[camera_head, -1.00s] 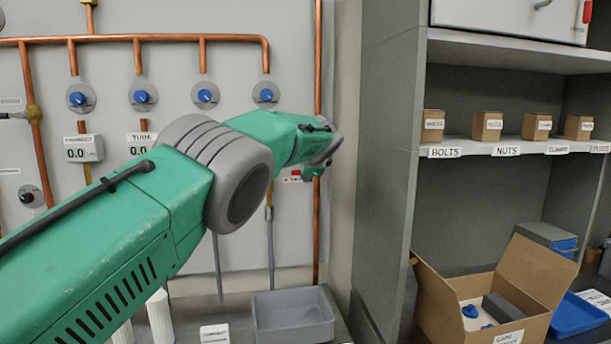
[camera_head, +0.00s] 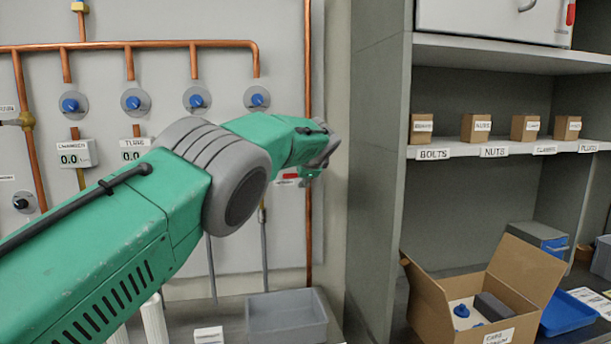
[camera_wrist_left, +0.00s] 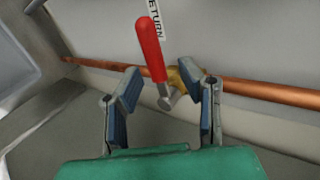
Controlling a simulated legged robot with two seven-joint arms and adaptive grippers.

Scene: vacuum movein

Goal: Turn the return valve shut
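The return valve has a red lever handle (camera_wrist_left: 148,48) on a brass body (camera_wrist_left: 178,80). It sits on a copper pipe (camera_wrist_left: 275,93), and the handle appears to lie across the pipe. A label ending in "ETURN" (camera_wrist_left: 155,18) is beside the handle. My left gripper (camera_wrist_left: 157,92) is open, its fingers spread to either side of the handle's lower end in the picture. I cannot tell whether they touch it. In the head view my left gripper (camera_head: 318,160) is at the vertical pipe, with the red handle (camera_head: 291,175) partly hidden. My right gripper is not in view.
Blue knobs (camera_head: 197,101) and gauges (camera_head: 75,154) line the wall panel. A grey bin (camera_head: 288,318) stands below on the counter. A shelf unit (camera_head: 377,150) rises close to the right of the gripper, with small boxes and an open carton (camera_head: 430,300).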

